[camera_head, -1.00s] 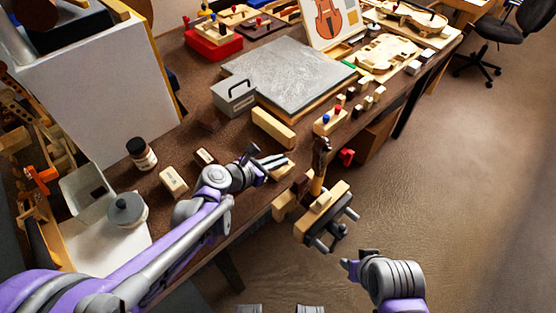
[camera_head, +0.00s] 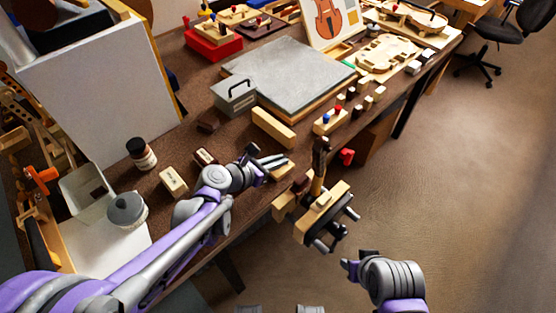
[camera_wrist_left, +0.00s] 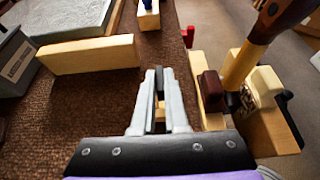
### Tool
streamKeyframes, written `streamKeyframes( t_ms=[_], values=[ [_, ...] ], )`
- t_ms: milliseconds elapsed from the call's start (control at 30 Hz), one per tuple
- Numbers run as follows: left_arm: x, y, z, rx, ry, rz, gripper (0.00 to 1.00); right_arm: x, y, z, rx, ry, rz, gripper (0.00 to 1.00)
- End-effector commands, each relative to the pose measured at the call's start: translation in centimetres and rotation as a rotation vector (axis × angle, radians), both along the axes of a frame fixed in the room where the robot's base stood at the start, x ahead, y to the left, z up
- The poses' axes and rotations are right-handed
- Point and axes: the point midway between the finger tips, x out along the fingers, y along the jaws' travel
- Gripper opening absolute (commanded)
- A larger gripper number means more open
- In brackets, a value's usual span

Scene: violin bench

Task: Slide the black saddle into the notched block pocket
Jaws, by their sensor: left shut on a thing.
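My left gripper (camera_head: 272,162) reaches over the bench's near edge, just above a small pale wooden block (camera_head: 284,170). In the left wrist view its two long fingers (camera_wrist_left: 159,82) are shut on a small dark piece (camera_wrist_left: 159,79), which appears to be the black saddle. Pale wood (camera_wrist_left: 159,113) shows between and below the fingers. The fingers hide most of the block and its pocket, so I cannot tell whether the saddle is inside it. My right gripper (camera_head: 352,265) is at the lower right, over the floor and away from the bench; its jaw opening is unclear.
A wooden vise (camera_head: 322,215) with an upright hammer-like handle (camera_head: 319,165) stands right of the left gripper. A long pale wooden bar (camera_head: 273,128) and grey box (camera_head: 234,97) lie behind. A jar (camera_head: 141,153) stands left. Open floor is at right.

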Motion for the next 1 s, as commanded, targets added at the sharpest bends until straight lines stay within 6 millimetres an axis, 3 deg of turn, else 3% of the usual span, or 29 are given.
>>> streamKeyframes(
  t_ms=[900,933,1000],
  values=[
    [0.0,0.0,-2.1,0.0,0.0,0.0,0.0,0.1,0.0,-1.8,0.0,0.006,0.0,0.46],
    [0.0,0.0,-2.1,0.0,0.0,0.0,0.15,0.1,0.0,-1.8,0.0,0.006,0.0,0.46],
    [0.0,0.0,-2.0,0.0,0.0,0.0,0.27,0.1,0.0,-1.7,0.0,0.006,0.0,0.46]
  ],
)
